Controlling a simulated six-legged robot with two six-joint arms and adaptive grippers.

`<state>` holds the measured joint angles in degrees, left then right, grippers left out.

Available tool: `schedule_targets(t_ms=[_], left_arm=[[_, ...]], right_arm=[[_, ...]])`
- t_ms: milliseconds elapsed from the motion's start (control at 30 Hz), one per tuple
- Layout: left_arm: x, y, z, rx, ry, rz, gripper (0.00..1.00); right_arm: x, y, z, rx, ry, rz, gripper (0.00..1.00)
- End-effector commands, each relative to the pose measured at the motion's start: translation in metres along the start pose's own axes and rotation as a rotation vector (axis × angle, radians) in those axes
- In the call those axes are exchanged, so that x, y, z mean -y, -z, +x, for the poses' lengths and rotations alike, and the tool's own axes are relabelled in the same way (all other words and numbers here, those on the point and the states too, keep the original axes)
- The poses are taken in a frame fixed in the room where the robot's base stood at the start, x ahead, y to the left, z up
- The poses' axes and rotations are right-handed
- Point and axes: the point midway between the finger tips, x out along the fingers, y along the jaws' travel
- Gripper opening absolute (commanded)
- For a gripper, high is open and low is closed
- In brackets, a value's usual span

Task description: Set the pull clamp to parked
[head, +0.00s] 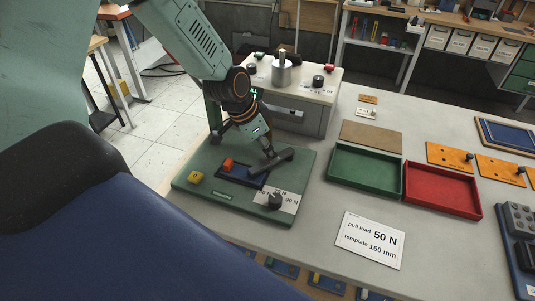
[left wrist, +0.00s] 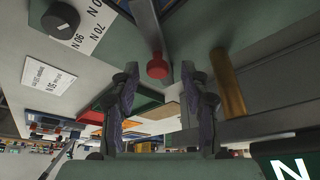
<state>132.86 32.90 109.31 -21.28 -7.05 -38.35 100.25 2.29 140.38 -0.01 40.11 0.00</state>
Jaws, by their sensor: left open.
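A green fixture plate (head: 225,205) lies on the bench, with a dark blue recessed part (head: 235,176), an orange block (head: 228,164) and a yellow block (head: 195,178). A grey bar (head: 272,163) slants over the recess; I cannot tell for sure whether it is the pull clamp. My left gripper (head: 266,146) is just above this bar. In the left wrist view its fingers are apart, with a red knob (left wrist: 157,68) on a grey lever (left wrist: 145,25) showing between them. I cannot tell whether they touch it. My right gripper is not in view.
A black dial (head: 275,201) with N marks sits at the plate's right corner. A grey box (head: 300,100) with knobs stands behind the plate. Green (head: 365,172) and red (head: 442,190) trays and a card (head: 370,239) reading 50 N, 160 mm lie to the right.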

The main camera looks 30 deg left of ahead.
Motion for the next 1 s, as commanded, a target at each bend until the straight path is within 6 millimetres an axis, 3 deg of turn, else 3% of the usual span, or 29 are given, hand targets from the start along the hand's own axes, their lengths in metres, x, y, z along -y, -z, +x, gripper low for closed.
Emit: schedule_targets(t_ms=[467, 1000], left_arm=[[0.0, 0.0009, 0.0051, -0.001, 0.0, 0.0, 0.46], [-0.0002, 0.0007, 0.005, -0.001, 0.0, -0.001, 0.02]], right_arm=[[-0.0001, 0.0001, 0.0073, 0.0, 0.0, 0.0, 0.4], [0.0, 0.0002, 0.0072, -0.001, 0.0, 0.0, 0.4]])
